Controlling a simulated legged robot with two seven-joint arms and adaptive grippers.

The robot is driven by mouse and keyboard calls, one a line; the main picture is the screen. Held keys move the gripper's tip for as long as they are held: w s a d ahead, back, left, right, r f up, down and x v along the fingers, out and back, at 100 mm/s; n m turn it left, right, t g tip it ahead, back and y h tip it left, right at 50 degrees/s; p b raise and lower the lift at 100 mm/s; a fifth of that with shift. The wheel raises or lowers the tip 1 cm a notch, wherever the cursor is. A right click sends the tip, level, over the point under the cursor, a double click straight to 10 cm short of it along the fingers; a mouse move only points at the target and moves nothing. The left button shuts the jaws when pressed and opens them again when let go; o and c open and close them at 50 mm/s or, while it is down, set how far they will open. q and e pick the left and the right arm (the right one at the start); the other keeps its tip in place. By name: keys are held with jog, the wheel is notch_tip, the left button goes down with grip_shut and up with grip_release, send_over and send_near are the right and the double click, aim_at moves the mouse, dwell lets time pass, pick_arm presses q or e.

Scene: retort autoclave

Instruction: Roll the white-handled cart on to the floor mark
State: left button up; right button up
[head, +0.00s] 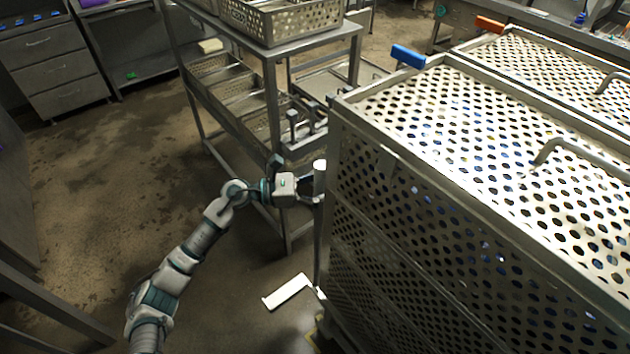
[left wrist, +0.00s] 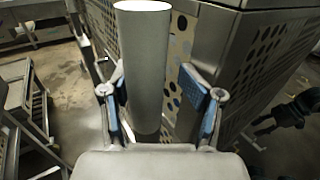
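The white-handled cart is a tall perforated metal cage cart (head: 400,235) filling the right of the head view. Its upright white handle (head: 319,178) is at its near left corner; it also shows as a white cylinder in the left wrist view (left wrist: 143,60). My left gripper (head: 308,188) is at the handle. In the left wrist view its blue-padded fingers (left wrist: 158,100) stand on either side of the handle, with a visible gap on the right side.
A metal rack (head: 285,52) with perforated trays stands close behind my left gripper. A second cage cart (head: 540,65) with an orange tag is beyond the near cart, which has a blue tag (head: 408,56). Drawers (head: 55,70) stand back left. Open floor lies at left.

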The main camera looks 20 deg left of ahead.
pick_arm(q)
jog(key=shift+s+d+r, duration=0.15)
jog(key=shift+s, duration=0.1)
dwell(0.4)
jog(key=shift+a, duration=0.55)
jog(key=v, duration=0.7)
jog(key=shift+s, duration=0.1)
